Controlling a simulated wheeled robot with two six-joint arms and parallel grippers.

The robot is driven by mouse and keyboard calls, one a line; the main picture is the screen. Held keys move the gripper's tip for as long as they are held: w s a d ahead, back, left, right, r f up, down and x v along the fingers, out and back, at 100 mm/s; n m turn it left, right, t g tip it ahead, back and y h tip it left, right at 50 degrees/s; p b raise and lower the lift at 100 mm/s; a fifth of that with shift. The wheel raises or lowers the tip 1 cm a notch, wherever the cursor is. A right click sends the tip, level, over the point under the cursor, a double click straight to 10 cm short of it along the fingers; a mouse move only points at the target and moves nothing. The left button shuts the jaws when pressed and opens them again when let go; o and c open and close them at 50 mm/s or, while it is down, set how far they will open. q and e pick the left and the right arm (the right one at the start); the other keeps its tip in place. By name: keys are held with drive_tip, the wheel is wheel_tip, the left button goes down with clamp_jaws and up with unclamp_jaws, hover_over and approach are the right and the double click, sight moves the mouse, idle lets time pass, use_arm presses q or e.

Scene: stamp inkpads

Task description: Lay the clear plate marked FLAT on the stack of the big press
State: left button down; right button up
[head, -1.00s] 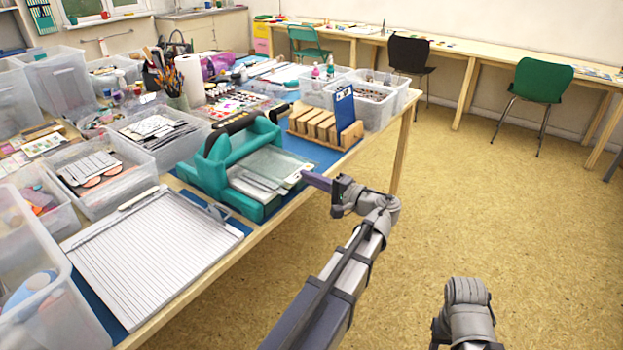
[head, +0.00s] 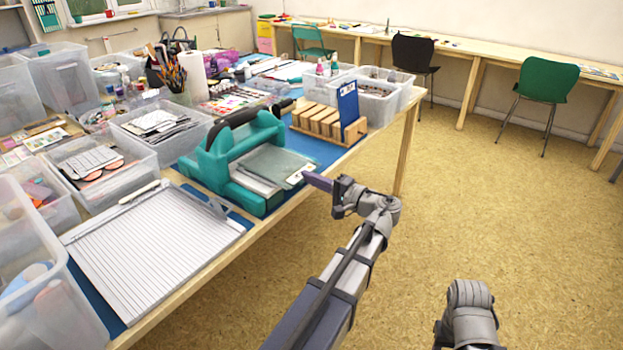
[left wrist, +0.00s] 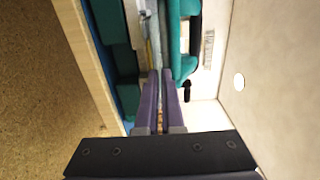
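The big press (head: 222,158) is teal with a dark handle and stands on the table's near right part. A clear, greyish plate (head: 279,163) lies flat or nearly flat over the press bed; whether it touches the stack below is unclear. A pale tab shows at its right end; I cannot read its marking. My left gripper (head: 309,179) is at that end, its fingers nearly together on the plate's edge. In the left wrist view the purple fingers (left wrist: 160,100) have a thin gap, with the plate seen edge-on (left wrist: 153,45).
A wooden rack (head: 325,121) with a blue board stands just behind the press. A ridged white board (head: 150,245) lies at front left. Clear bins (head: 90,165) crowd the table's left side. The floor at right is open.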

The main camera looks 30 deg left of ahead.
use_arm(q)
drive_tip(key=shift+f+b, duration=0.35)
drive_tip(key=shift+b, duration=0.05)
idle(0.7)
drive_tip(key=c, duration=1)
unclamp_jaws()
drive_tip(key=shift+d, duration=0.1)
drive_tip(key=shift+s+d, duration=0.2)
drive_tip(key=shift+d, duration=2.2)
drive_tip(key=d, duration=0.7)
drive_tip(key=shift+s+d, duration=0.35)
drive_tip(key=shift+d, duration=0.05)
